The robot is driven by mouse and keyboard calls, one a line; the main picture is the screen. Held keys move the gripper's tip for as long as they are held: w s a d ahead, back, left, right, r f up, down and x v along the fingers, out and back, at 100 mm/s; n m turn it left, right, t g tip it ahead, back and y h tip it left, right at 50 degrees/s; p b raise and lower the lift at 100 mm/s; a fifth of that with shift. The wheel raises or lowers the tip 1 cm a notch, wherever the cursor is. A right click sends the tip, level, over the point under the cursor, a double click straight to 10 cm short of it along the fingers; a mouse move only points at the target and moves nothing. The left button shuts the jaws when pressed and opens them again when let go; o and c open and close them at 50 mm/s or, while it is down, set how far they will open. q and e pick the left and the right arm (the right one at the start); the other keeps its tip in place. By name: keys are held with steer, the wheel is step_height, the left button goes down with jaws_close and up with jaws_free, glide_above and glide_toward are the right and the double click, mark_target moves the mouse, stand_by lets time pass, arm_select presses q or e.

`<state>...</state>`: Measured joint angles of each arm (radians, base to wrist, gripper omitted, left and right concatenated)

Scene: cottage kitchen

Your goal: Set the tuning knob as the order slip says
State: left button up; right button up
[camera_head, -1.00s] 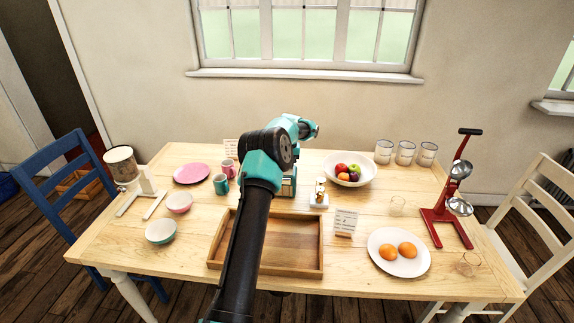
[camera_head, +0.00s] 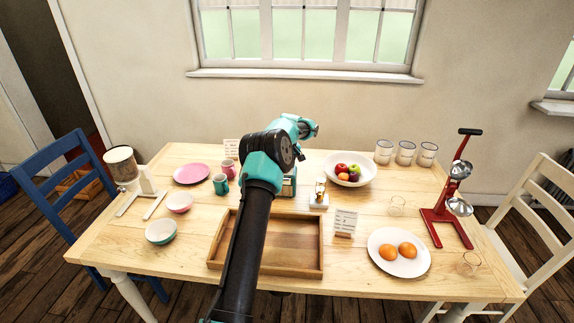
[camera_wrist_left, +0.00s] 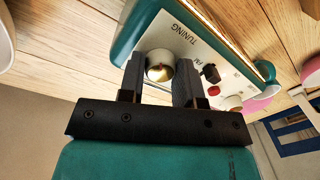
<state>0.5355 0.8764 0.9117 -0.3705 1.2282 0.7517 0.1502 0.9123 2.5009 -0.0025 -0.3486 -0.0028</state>
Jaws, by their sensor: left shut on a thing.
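The teal radio with a cream front (camera_head: 290,186) stands on the table, mostly hidden behind my left arm in the head view. In the left wrist view, its round pale tuning knob (camera_wrist_left: 160,66) with a small red mark sits below the printed word TUNING. My left gripper (camera_wrist_left: 158,76) is shut on this knob, one dark finger on each side. My arm hides its fingertips in the head view. A card in a wooden stand (camera_head: 345,222) and another card at the back (camera_head: 231,148) carry print too small to read. My right gripper is not in view.
A dark switch (camera_wrist_left: 210,74), a red button (camera_wrist_left: 214,91) and a pale knob (camera_wrist_left: 233,102) are beside the tuning knob. A wooden tray (camera_head: 315,272) lies in front of the radio. Mugs (camera_head: 221,184) stand left, a fruit bowl (camera_head: 366,180) right.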

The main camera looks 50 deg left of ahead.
arm_select(q)
steer(key=o, duration=0.9)
steer(key=r, duration=1.1)
steer(key=w+r, duration=0.1)
steer(key=r, duration=0.5)
steer(key=shift+d+r, duration=0.2)
